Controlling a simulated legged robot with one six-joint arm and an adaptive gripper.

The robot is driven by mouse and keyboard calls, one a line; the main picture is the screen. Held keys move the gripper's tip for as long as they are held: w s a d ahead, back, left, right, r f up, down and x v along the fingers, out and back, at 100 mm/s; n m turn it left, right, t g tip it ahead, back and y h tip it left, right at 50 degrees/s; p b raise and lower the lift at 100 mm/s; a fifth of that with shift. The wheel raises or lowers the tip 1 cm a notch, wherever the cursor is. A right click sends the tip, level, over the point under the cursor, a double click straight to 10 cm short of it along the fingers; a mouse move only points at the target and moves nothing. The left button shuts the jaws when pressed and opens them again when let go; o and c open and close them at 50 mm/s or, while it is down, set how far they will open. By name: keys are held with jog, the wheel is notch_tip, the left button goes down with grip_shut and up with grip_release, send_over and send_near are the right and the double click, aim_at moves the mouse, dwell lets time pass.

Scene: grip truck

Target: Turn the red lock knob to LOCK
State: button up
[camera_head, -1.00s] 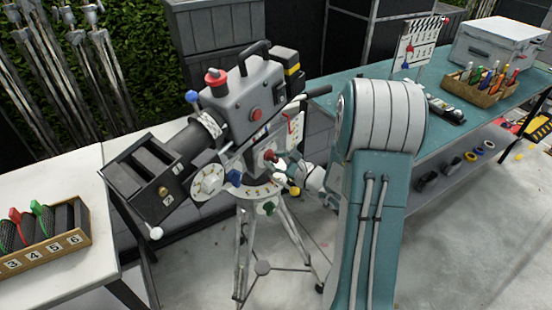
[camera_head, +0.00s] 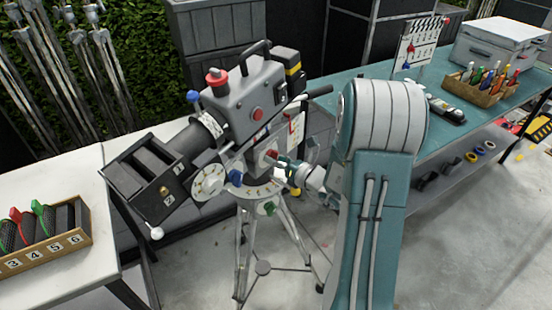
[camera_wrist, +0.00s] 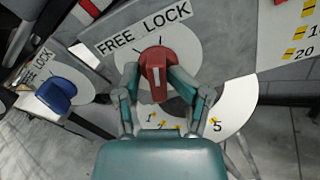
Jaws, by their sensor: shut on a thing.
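The red lock knob (camera_wrist: 156,68) sits on a round white dial marked FREE and LOCK (camera_wrist: 150,28) in the wrist view. Its handle points roughly up and down in that picture, and its pointer direction is hard to tell. My gripper (camera_wrist: 152,84) is shut on the red knob, one finger on each side. In the head view the red knob (camera_head: 271,155) shows on the side of the grey camera head (camera_head: 258,100), with my gripper (camera_head: 281,160) at it. A blue knob (camera_wrist: 58,94) with its own FREE and LOCK dial is at the left of the wrist view.
The camera stands on a tripod (camera_head: 243,240). A white table (camera_head: 60,185) with a numbered box (camera_head: 45,252) is at left. A teal bench (camera_head: 435,130) with a slate, markers and a white case is at right.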

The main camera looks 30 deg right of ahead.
jog(key=shift+w+r+m, duration=0.15)
jog(key=shift+r+m, duration=0.15)
jog(key=shift+m, duration=0.5)
jog(key=o, duration=0.7)
jog(key=shift+f, duration=0.2)
jog(key=shift+s, duration=0.2)
jog(key=v, duration=1.1)
jog(key=shift+s+d, duration=0.2)
jog(key=shift+s, duration=0.15)
jog(key=shift+a, duration=0.1)
